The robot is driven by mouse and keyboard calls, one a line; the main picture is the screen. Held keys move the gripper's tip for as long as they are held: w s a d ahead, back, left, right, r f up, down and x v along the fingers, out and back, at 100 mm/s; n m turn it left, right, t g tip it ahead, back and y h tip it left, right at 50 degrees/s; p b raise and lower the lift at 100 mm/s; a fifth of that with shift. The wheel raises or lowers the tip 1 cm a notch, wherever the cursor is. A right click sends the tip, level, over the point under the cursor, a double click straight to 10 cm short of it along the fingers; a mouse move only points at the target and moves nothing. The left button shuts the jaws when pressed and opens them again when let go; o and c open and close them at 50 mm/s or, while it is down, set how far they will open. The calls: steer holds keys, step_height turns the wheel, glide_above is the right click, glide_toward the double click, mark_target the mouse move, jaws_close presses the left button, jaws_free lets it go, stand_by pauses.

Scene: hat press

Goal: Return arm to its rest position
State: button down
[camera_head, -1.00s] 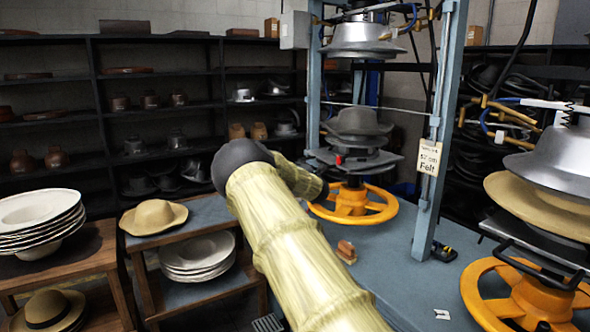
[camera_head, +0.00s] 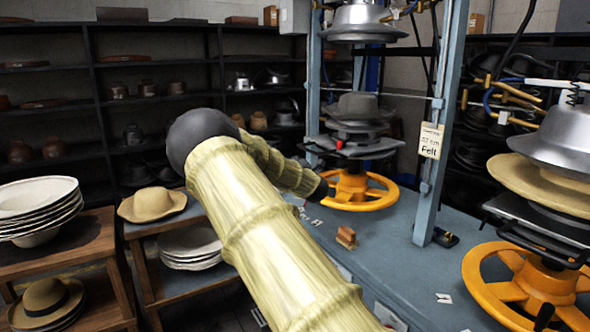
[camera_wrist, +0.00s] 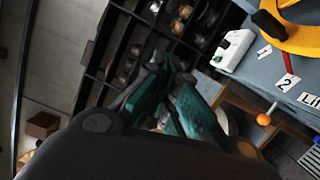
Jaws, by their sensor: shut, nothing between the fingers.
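My arm reaches up and across the middle of the head view, its pale ribbed links bending at a dark joint and ending near the orange handwheel (camera_head: 360,192). My gripper (camera_wrist: 163,66) shows in the wrist view with its teal fingers together and nothing between them. It points toward the dark shelves (camera_wrist: 150,45), apart from them. In the head view the fingers are hidden behind my arm.
The hat press with a grey felt hat (camera_head: 358,108) stands behind the arm. A second press with an orange wheel (camera_head: 490,290) is at right. A tan hat (camera_head: 152,205) and stacked white hats (camera_head: 38,205) are at left. A brown brush (camera_head: 346,237) lies on the blue table.

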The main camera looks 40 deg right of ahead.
steer(key=shift+v, duration=1.45)
